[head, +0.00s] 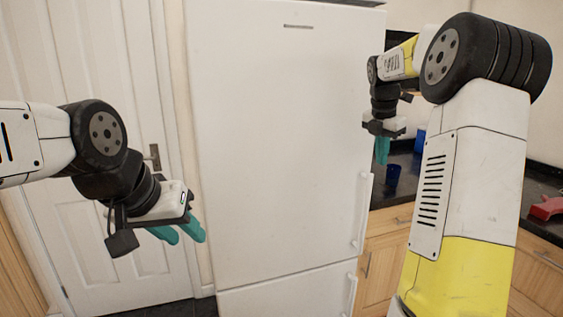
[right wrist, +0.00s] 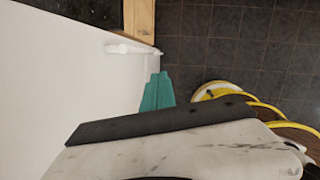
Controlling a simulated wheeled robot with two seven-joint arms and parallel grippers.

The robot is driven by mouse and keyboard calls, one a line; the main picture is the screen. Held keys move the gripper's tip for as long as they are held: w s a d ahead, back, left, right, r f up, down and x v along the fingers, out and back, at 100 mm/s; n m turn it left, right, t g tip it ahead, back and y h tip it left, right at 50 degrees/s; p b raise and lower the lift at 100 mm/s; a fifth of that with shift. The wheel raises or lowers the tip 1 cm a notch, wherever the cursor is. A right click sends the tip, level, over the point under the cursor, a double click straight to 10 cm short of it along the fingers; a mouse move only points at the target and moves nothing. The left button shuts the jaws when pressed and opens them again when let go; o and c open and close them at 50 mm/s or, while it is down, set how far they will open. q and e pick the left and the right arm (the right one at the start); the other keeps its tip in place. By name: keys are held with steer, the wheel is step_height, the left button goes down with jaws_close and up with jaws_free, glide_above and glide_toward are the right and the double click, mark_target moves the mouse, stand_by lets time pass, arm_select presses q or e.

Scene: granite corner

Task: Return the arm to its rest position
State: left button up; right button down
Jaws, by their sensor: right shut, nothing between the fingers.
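My right gripper (head: 382,152) hangs in front of the right edge of the white fridge in the head view, its teal fingers pointing down and together, with nothing between them. In the right wrist view its fingers (right wrist: 158,92) are pressed side by side and empty, beside the fridge's white face. My right arm rises large at the right of the head view. My left gripper (head: 181,233) is at the left, in front of the white door, its two teal fingers spread apart and empty.
The closed fridge (head: 280,150) fills the middle, with a long vertical handle (head: 361,212) at its right edge. Wooden cabinets (head: 385,245) stand below.

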steer(key=s+a+r+m+t+y, duration=0.1)
steer(key=s+a+m+t, duration=0.1)
steer(key=s+a+m, duration=0.7)
steer(key=s+a+r+m+t+y, duration=0.1)
steer(key=s+a+m, duration=0.5)
steer(key=s, duration=0.6)
steer(key=s+a+f+m+y, duration=0.1)
steer(key=s+a+f+m, duration=0.1)
steer(key=s+m, duration=0.2)
steer(key=s+a+f+m+t+y, duration=0.1)
steer(key=s+a+f+m, duration=0.1)
steer(key=s+f+m, duration=0.1)
steer(key=shift+s+a+m, duration=0.3)
steer(key=shift+s+m, duration=0.2)
steer(key=shift+s, duration=0.25)
